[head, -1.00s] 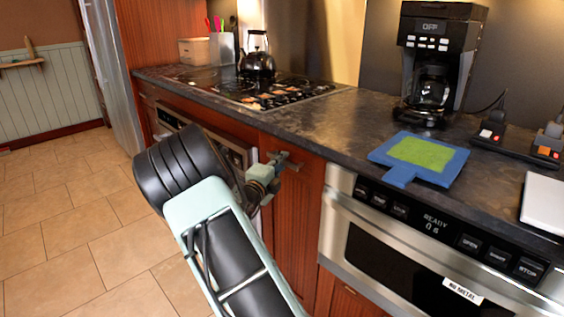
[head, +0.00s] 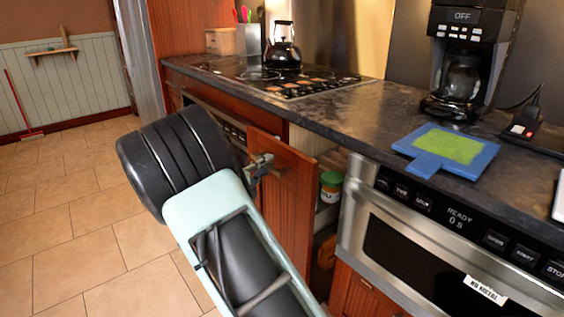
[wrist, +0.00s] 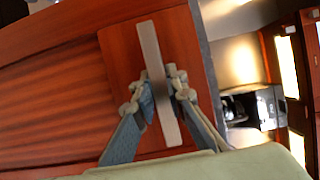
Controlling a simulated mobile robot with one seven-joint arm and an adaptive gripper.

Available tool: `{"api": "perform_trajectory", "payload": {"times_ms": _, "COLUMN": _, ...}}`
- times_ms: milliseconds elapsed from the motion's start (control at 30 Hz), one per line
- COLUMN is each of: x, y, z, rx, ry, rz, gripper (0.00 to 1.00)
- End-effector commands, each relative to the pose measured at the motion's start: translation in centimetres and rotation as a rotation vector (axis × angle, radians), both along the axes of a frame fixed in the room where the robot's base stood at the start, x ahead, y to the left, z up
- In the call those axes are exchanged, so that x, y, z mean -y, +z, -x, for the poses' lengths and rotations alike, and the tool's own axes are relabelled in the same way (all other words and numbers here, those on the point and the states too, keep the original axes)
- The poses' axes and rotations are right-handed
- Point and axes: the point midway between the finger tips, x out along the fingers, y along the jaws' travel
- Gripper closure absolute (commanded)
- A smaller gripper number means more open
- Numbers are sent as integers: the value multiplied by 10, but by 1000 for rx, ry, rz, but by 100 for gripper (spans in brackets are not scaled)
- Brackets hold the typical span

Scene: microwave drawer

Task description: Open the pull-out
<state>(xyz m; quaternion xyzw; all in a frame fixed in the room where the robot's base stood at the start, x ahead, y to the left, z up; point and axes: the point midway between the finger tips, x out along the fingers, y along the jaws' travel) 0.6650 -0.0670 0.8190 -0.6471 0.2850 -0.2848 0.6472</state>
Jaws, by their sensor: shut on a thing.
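The pull-out is a tall narrow unit with a reddish wood front (head: 284,190), between the oven and the microwave drawer. It stands partly out from the counter, and a gap shows behind its front. A jar with a green lid (head: 331,186) shows on a shelf (head: 326,214) inside. My gripper (head: 257,168) is at the top of the front, shut on the metal bar handle. In the wrist view the handle (wrist: 150,50) runs between the two fingers of my gripper (wrist: 161,92). In the head view my arm hides the lower left of the front.
The steel microwave drawer (head: 358,226) is closed, just right of the pull-out. The dark countertop (head: 345,125) overhangs above, with a blue board (head: 481,161) on it. The tiled floor (head: 75,235) at the left is clear.

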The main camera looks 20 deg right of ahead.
Motion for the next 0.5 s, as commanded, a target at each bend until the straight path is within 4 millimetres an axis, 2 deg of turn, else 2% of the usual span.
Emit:
{"api": "perform_trajectory", "payload": {"times_ms": 100, "x": -25, "y": -2, "z": 6, "rx": -2, "ry": 4, "rz": -2, "gripper": 100}}
{"api": "perform_trajectory", "payload": {"times_ms": 500, "x": -97, "y": -2, "z": 29, "rx": -2, "ry": 4, "rz": -2, "gripper": 100}}
